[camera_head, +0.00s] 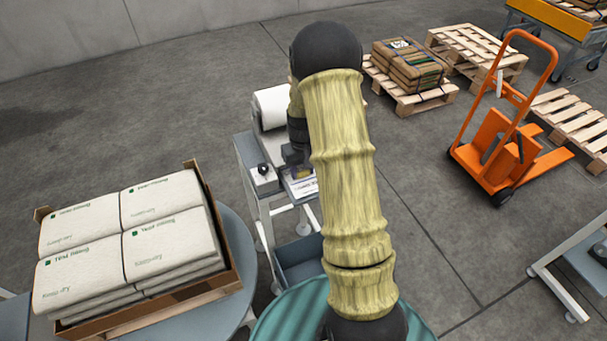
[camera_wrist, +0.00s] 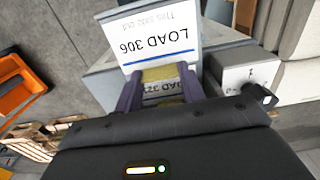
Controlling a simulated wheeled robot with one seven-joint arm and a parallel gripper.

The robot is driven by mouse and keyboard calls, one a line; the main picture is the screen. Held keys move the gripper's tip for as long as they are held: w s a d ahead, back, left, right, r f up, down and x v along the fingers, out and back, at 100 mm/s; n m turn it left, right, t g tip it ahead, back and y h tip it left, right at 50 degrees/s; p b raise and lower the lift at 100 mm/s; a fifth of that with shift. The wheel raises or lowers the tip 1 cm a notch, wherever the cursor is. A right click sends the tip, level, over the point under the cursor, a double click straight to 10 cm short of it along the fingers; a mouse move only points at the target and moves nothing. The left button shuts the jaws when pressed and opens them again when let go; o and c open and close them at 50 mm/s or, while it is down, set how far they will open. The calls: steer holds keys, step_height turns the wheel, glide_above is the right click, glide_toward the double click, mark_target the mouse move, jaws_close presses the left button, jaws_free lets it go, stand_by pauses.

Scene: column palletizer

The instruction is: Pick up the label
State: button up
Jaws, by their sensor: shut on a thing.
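The label (camera_wrist: 158,40) is a white sheet with a blue line, reading "LOAD 306" and "This side out", upside down in the wrist view. In the head view it shows small (camera_head: 304,187) beside the printer stand. My gripper (camera_wrist: 160,77) has its two purple fingers at the label's near edge, shut on it, with a yellowish pad between them. More white printed paper shows between the fingers, its text partly hidden. In the head view my gripper (camera_head: 295,156) is partly hidden by my arm.
A grey stand (camera_head: 247,160) carries a white roll (camera_head: 271,107) and a small switch box (camera_head: 263,176). A carton of white bags (camera_head: 228,268) stands at left. An orange pallet truck (camera_head: 493,150) and wooden pallets (camera_head: 428,98) stand at right. Open floor lies between.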

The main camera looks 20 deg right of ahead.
step_height(320, 180, up, 9)
steer(key=shift+f+b, duration=0.2)
steer(key=shift+b, duration=0.3)
stand_by(0.3)
